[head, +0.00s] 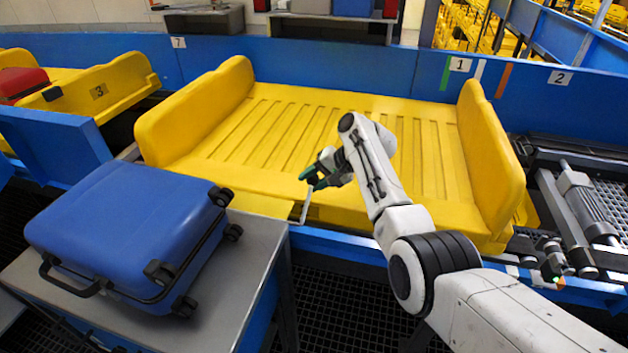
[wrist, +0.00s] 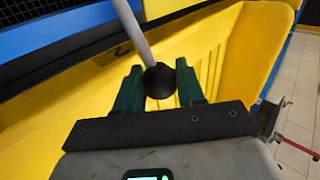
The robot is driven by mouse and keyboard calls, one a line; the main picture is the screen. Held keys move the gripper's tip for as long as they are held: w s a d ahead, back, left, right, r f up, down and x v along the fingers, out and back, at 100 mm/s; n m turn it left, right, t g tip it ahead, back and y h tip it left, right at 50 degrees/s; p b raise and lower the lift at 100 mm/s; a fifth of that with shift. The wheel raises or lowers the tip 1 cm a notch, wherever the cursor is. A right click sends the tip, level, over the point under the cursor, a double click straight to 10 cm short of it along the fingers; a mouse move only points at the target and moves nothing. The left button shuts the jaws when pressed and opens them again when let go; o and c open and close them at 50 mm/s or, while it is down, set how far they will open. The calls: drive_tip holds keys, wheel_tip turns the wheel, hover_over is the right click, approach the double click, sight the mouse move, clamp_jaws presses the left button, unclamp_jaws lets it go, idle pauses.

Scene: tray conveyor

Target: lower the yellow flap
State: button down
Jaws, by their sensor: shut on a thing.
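My gripper (head: 316,176) has green fingers and is at the near edge of the big yellow tray (head: 440,150). It is shut on the black ball knob (wrist: 160,80) of a pale grey lever rod, as the wrist view shows. The lever rod (head: 305,207) hangs down from my fingers towards the blue rail in the head view. The yellow flap (head: 258,203) shows as a flat strip between the tray's near side and the grey table. It looks about level, but its far part is partly hidden by the suitcase and its exact tilt is hard to tell.
A blue suitcase (head: 130,228) lies on the grey-topped table (head: 245,240) at the left. Another yellow tray (head: 105,88) with a red case (head: 22,83) is at the far left. Rollers and a motor (head: 585,205) are at the right. The big tray is empty.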

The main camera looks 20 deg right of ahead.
drive_tip(key=shift+d+f, duration=0.2)
drive_tip(key=shift+f, duration=0.3)
drive_tip(key=c, duration=1.1)
unclamp_jaws()
drive_tip(key=shift+f, duration=0.1)
drive_tip(key=o, duration=0.3)
drive_tip(key=shift+w+d+f, duration=0.1)
drive_tip(key=shift+w, duration=0.1)
drive_tip(key=shift+r, duration=0.3)
drive_tip(key=shift+s+d+r, duration=0.25)
drive_tip(key=shift+d+r, duration=0.05)
drive_tip(key=shift+r, duration=0.15)
drive_tip(key=v, duration=0.9)
drive_tip(key=shift+s+d+p, duration=0.1)
drive_tip(key=shift+s+p, duration=0.05)
drive_tip(key=shift+p, duration=0.25)
